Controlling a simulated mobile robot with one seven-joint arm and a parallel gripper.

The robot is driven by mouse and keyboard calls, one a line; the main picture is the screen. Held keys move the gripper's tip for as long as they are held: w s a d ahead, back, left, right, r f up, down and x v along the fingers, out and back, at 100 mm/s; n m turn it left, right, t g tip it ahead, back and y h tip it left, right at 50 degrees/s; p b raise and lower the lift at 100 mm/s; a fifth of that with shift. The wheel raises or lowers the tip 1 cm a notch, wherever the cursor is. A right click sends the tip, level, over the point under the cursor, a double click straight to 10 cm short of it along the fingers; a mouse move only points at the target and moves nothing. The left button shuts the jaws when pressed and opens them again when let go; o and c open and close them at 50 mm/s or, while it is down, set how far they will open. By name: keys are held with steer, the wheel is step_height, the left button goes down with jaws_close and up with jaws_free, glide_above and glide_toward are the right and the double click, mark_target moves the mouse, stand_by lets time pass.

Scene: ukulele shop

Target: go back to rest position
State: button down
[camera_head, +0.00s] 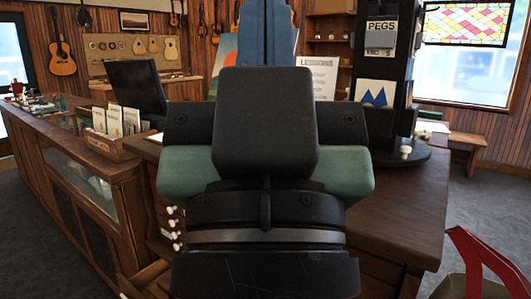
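The dark end of my arm with my gripper (265,125) fills the middle of the view, close to the camera and seen from behind. A wide black bar and a grey-green part run across it. Its fingertips cannot be made out, so I cannot tell whether it is open or shut, or whether it holds anything. It hides part of the wooden counter top (405,205) behind it.
A glass-fronted counter (75,165) runs along the left, with a card box (118,145) and a dark monitor (137,88). A black display stand (385,75) marked PEGS stands behind right. A red-handled container (480,265) is at lower right. Grey floor (490,205) is open at right.

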step_height(320, 180, up, 19)
steer(key=p, duration=1.6)
steer(key=shift+p, duration=0.3)
